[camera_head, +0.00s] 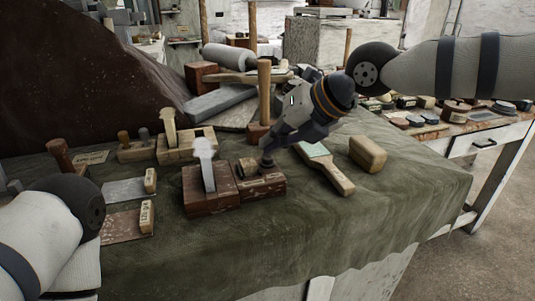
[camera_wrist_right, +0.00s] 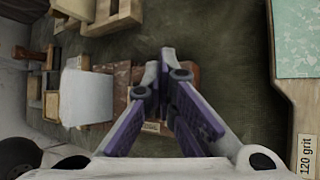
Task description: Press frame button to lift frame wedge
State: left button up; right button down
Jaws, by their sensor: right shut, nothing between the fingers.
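A red-brown wooden frame (camera_head: 222,198) sits on the green cloth near the front; it also shows in the wrist view (camera_wrist_right: 122,78). A pale wedge (camera_head: 206,168) stands upright in its left part; in the wrist view the pale wedge (camera_wrist_right: 88,97) is left of my fingers. A small raised brown block (camera_head: 247,166), possibly the button, is on the frame's right part. My right gripper (camera_head: 266,163) is shut and empty, fingertips down at this right part; whether they touch it I cannot tell. In the wrist view the fingers (camera_wrist_right: 168,62) hide much of the frame there. My left gripper is out of view.
A brush-like tool with a green face (camera_head: 328,168) and a tan block (camera_head: 367,154) lie right of the frame. Wooden holders (camera_head: 186,148) stand behind. Two flat tools with wooden grips (camera_head: 122,190) lie left. A mallet (camera_head: 264,95) stands behind my gripper. Front cloth is clear.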

jog(key=shift+f, duration=0.25)
jog(key=shift+r, duration=0.1)
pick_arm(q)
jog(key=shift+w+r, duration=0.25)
pick_arm(e)
jog(key=shift+r, duration=1)
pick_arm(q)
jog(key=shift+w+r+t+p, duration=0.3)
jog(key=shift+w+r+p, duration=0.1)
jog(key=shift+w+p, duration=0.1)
pick_arm(e)
notch_tip(320, 180, up, 5)
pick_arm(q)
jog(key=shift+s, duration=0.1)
